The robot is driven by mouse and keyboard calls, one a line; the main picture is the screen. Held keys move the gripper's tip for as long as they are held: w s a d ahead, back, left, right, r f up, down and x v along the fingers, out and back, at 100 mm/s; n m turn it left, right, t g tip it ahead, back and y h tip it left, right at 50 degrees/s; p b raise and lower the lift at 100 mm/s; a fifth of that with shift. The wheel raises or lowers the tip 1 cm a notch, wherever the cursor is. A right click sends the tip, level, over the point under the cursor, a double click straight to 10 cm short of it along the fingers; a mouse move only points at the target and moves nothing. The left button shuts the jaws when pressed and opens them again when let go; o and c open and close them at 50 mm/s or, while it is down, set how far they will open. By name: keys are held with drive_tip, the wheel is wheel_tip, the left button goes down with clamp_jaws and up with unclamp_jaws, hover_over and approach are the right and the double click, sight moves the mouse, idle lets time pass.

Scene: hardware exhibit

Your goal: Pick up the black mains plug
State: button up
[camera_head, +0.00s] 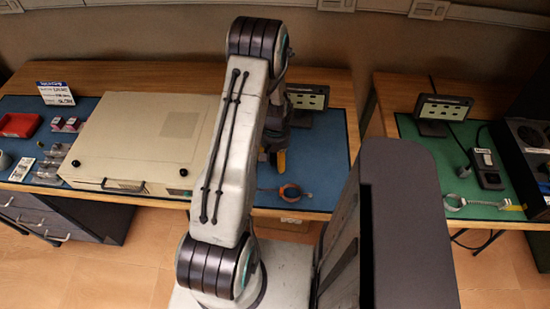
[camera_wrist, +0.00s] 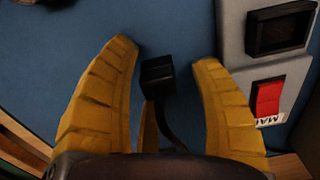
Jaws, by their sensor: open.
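The black mains plug (camera_wrist: 157,70) shows in the wrist view as a small dark block with a black cable running from it toward the bottom of the picture. My gripper (camera_wrist: 165,54) is open, with yellow fingers on either side of the plug. Gaps show between the plug and both fingers. In the head view my gripper (camera_head: 282,162) is mostly hidden behind my arm, with only a bit of yellow finger showing over the blue mat. The plug cannot be made out in the head view.
A grey device with a dark socket (camera_wrist: 284,31) and a red switch (camera_wrist: 268,97) lies right of my fingers. A beige case (camera_head: 145,135) stands on the blue mat (camera_head: 325,150). Another bench with a green mat (camera_head: 430,160) is at right.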

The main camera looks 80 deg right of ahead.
drive_tip(key=shift+c, duration=0.4)
drive_tip(key=c, duration=1)
drive_tip(key=shift+r, duration=0.1)
drive_tip(key=shift+c, duration=0.2)
